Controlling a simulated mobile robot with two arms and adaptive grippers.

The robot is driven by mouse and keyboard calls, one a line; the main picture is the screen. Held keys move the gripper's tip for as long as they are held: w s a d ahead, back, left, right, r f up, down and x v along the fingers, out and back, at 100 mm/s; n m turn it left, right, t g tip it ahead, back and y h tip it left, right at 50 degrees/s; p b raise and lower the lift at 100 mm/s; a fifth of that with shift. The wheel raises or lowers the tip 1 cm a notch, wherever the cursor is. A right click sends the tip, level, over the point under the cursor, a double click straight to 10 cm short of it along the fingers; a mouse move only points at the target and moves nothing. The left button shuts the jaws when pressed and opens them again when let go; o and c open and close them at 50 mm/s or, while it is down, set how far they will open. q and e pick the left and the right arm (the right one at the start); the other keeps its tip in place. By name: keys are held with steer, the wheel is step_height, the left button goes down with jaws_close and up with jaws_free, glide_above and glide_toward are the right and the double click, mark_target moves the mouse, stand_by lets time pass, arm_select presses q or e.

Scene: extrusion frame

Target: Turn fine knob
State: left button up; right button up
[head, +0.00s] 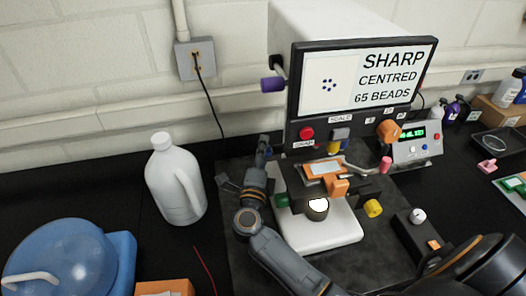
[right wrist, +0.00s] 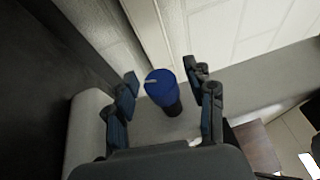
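A blue knob (right wrist: 160,87) with a white mark on its face stands out from a pale housing (right wrist: 85,130) in the right wrist view. My right gripper (right wrist: 163,80) is open, with one finger on each side of the knob. Gaps show between the fingers and the knob. In the head view, my right gripper (head: 254,170) is at the left side of the microscope (head: 334,232), and I cannot make out the blue knob there. The screen (head: 366,77) reads SHARP, CENTRED, 65 BEADS. My left gripper is not in view.
Purple (head: 272,84), green (head: 282,201), yellow (head: 373,208) and orange (head: 388,131) knobs stand around the microscope. A white jug (head: 174,180) stands left of my right arm. A control box (head: 416,142) is at right.

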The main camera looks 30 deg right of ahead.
steer(key=v, duration=1.2)
stand_by(1.4)
